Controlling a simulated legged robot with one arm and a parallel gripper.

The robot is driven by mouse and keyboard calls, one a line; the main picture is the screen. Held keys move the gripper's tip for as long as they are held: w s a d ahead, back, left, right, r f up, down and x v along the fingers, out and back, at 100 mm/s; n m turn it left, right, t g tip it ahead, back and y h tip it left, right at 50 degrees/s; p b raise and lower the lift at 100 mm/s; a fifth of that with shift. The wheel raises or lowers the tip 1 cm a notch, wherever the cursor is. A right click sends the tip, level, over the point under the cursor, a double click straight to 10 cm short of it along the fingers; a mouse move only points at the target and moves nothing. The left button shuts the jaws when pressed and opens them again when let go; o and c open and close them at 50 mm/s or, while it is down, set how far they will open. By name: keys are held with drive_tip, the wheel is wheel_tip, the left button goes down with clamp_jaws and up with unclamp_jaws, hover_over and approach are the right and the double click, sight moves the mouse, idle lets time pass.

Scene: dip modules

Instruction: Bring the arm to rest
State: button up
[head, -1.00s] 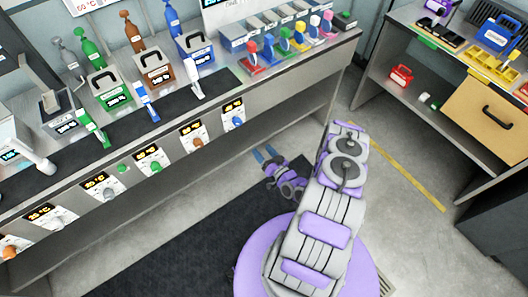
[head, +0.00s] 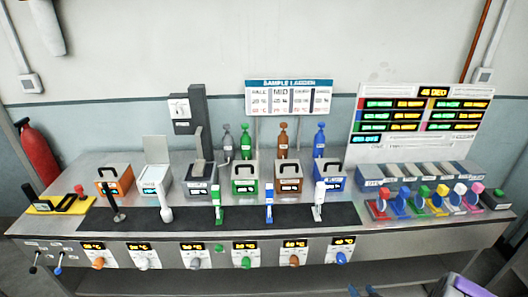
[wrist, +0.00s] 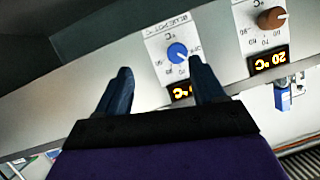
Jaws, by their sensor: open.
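My gripper (wrist: 163,80) is open in the wrist view, with two dark blue fingers apart and nothing between them. Beyond the fingers is the bench front with a blue knob (wrist: 178,53) and a brown knob (wrist: 271,18), shown upside down. In the head view only small parts of my arm show at the bottom right edge, below the bench front; the rest is out of frame.
The long bench (head: 300,243) carries lidded boxes, bottles behind them and coloured handles at right. Its front has several knobs with displays, including the blue knob (head: 341,257). A red extinguisher (head: 38,155) stands at left.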

wheel_tip(320, 180, up, 14)
drive_tip(key=w+d+n+g+h, duration=0.2)
drive_tip(key=g+h, duration=0.1)
drive_tip(key=g, duration=0.3)
drive_tip(key=s+a+r+m+g+h, duration=0.1)
drive_tip(key=s+a+r+g, duration=0.35)
drive_tip(key=r, duration=0.85)
drive_tip(key=s+a+r+g, duration=0.1)
drive_tip(key=s+a+r, duration=0.4)
drive_tip(key=s, duration=0.6)
drive_tip(key=s+a+r+g+y, duration=0.1)
drive_tip(key=s+a+r+g, duration=0.1)
drive_tip(key=s+a+r, duration=0.3)
drive_tip(key=s+a+r+g+y, duration=0.1)
drive_tip(key=s+a+r, duration=0.4)
drive_tip(key=s+a, duration=0.5)
drive_tip(key=s, duration=0.7)
drive_tip(key=shift+s+a+g, duration=0.25)
drive_tip(key=shift+a+g, duration=0.1)
drive_tip(key=shift+a, duration=0.05)
drive_tip(key=shift+c, duration=0.4)
